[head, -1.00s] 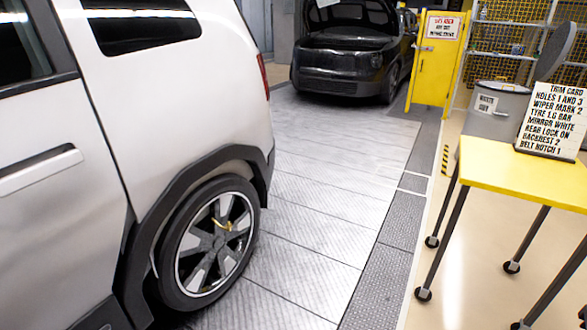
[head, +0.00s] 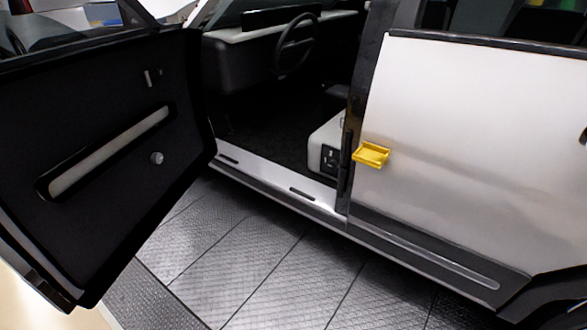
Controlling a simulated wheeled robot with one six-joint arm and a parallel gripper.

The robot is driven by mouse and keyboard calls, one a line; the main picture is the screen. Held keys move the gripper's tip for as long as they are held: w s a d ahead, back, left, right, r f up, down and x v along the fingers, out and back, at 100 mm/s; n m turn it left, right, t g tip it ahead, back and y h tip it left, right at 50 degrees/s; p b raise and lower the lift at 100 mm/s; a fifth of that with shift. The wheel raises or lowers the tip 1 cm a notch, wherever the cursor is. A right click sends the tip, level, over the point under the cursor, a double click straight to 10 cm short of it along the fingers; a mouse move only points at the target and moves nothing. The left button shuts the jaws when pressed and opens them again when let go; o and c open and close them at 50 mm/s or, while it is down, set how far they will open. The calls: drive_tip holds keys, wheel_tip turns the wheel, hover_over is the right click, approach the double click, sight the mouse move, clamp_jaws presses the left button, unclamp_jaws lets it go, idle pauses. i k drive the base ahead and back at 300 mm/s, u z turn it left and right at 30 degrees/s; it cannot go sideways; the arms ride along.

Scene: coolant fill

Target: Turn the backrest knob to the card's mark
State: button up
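The trim card is out of view now; in the earlier view it stands on a yellow table and reads "BACKREST 2". A pale front seat base (head: 325,135) shows through the open front doorway of the white car. A dark panel (head: 329,159) with small light marks is on its side, close to the door pillar. I cannot tell at this size whether the backrest knob is on it. The backrest is mostly hidden behind the pillar. My gripper is not in view.
The front door (head: 110,150) stands wide open at the left, with a small round grey knob (head: 157,158) on its inside. A yellow tray-like piece (head: 371,154) sticks out beside the pillar. Clear metal floor (head: 250,265) lies before the sill.

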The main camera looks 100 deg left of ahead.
sight(333, 165)
drive_tip(key=u, duration=2.4)
drive_tip(key=i, duration=1)
drive_tip(key=u, duration=0.5)
